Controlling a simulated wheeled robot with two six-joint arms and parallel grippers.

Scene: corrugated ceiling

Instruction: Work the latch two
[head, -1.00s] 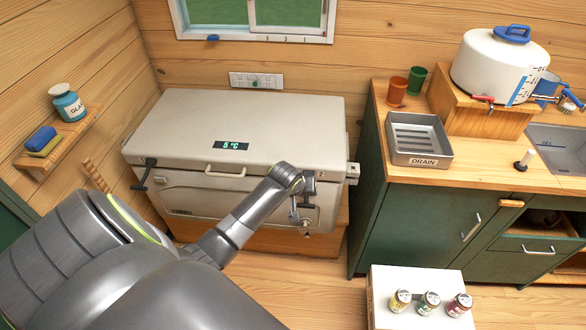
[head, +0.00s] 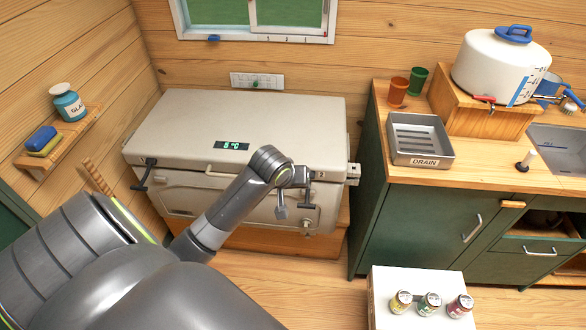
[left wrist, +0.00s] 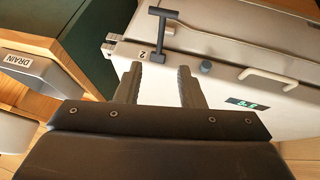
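The pale cooler (head: 180,125) stands against the back wall with its lid down. A black T-handled latch (head: 306,206) hangs at its right front, partly behind my arm. In the left wrist view, this latch (left wrist: 160,38) stands by a label "2", beyond the fingertips. A second black latch (head: 143,176) is at the cooler's left front. My left gripper (head: 281,211) is just left of the right latch, mostly hidden by its wrist in the head view. In the left wrist view, its two fingers (left wrist: 160,78) are apart with nothing held. My right gripper is not in view.
A green cabinet (head: 415,225) stands right of the cooler, with a drain tray (head: 421,157) on top. A white box (head: 390,317) with several jars is at the lower right. Wooden floor (head: 305,290) is clear before the cooler.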

